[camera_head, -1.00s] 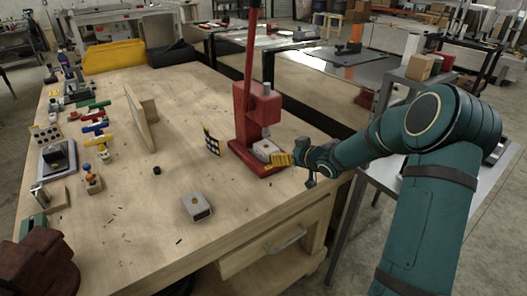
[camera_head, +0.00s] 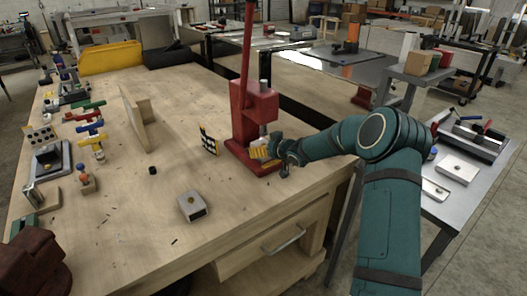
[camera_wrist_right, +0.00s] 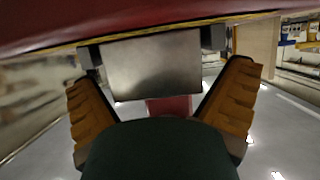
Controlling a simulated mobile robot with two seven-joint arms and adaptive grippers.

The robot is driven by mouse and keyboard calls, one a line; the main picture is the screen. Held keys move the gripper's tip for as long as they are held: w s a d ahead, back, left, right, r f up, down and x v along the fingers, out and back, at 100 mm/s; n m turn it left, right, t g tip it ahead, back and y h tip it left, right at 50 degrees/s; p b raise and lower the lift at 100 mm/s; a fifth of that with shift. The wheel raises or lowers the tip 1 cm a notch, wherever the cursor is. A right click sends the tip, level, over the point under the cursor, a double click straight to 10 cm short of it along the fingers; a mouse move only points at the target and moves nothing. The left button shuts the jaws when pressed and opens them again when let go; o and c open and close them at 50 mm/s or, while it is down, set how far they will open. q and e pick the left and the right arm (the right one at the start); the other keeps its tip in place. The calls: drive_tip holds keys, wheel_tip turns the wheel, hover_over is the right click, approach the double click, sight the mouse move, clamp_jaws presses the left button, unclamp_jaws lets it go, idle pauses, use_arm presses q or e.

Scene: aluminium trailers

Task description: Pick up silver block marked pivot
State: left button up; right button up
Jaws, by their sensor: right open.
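A silver block (camera_wrist_right: 152,65) sits at the red arbor press (camera_head: 240,125), close in front of my right gripper. In the right wrist view it lies between the two orange fingers, with gaps on both sides. In the head view my right gripper (camera_head: 259,152) is at the press base and hides most of this block. The right gripper is open. No marking is readable on either block. My left gripper is out of view.
The press column and its long handle rise just behind my right gripper. A small checkered board (camera_head: 209,140) stands left of the press. A wooden upright piece (camera_head: 134,120) and several tools fill the bench's left side. Bare bench lies around the nearer block.

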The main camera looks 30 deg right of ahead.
sight(265, 135)
drive_tip(key=shift+c, duration=0.3)
drive_tip(key=c, duration=1.3)
drive_tip(key=shift+s, duration=0.1)
drive_tip(key=shift+c, duration=0.2)
drive_tip(key=shift+r, duration=0.15)
drive_tip(key=shift+r+p, duration=0.4)
drive_tip(key=shift+r, duration=0.25)
wheel_tip(265, 135, up, 2)
drive_tip(key=shift+r+p, duration=0.15)
drive_tip(key=shift+p, duration=0.4)
drive_tip(key=s+d+p, duration=0.1)
drive_tip(key=s, duration=1.6)
drive_tip(key=shift+s+d, duration=0.25)
drive_tip(key=shift+s, duration=0.15)
